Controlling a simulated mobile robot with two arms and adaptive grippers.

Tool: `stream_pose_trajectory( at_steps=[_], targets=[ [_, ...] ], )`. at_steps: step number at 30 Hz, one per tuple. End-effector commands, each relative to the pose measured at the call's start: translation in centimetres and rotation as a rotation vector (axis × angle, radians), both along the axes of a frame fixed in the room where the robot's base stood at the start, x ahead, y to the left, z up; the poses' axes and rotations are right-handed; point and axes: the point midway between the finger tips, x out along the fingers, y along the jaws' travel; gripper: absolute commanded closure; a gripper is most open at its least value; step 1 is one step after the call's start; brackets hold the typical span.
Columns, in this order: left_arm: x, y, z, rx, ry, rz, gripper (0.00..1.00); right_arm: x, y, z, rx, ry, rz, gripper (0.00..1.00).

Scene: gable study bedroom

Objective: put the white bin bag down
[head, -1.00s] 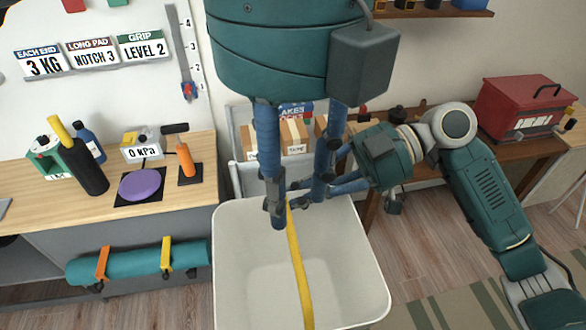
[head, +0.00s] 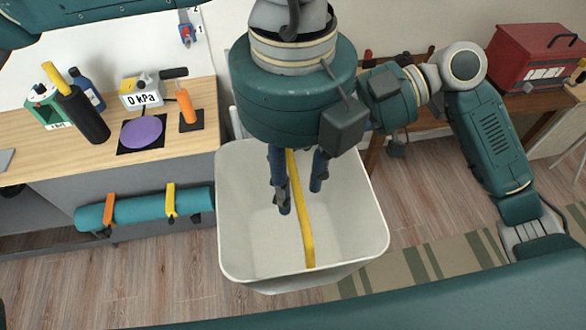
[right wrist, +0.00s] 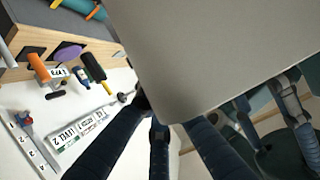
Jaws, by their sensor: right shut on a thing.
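The white bin bag (head: 240,225) shows as an open, pale, bin-shaped container in the middle of the head view, with a yellow strap (head: 303,225) down its inside. My left gripper (head: 300,195) points down over its opening. Its two blue fingers are apart, one on each side of the strap in the picture. My right gripper (head: 388,97) is at the far side, its fingers hidden by the left one. In the right wrist view its dark fingers (right wrist: 158,125) are shut at the edge of the pale container (right wrist: 220,50). I cannot tell whether the container touches the floor.
The wooden bench (head: 40,150) on the left holds a purple disc (head: 142,132), an orange-handled tool (head: 186,106) and bottles. A rolled teal mat (head: 145,209) hangs on its front. A red toolbox (head: 535,58) stands at the right. Wooden floor (head: 190,280) is bare at lower left.

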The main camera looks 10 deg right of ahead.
Motion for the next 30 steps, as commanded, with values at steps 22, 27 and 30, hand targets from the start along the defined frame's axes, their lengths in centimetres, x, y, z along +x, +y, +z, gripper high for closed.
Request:
stream_pose_trajectory(
  at_steps=[22, 27, 30],
  targets=[
    [0.0, -0.1, 0.1, -0.003, 0.001, -0.001, 1.00, 0.0, 0.0, 0.0, 0.001, 0.000, -0.001, 0.72],
    [0.0, -0.1, 0.1, -0.002, 0.000, 0.000, 1.00, 0.1, -0.6, 0.2, 0.000, 0.000, -0.002, 0.72],
    [0.0, 0.0, 0.1, -0.001, 0.000, 0.000, 1.00, 0.3, -1.8, 0.7, -0.001, 0.000, -0.004, 0.72]
  ],
)
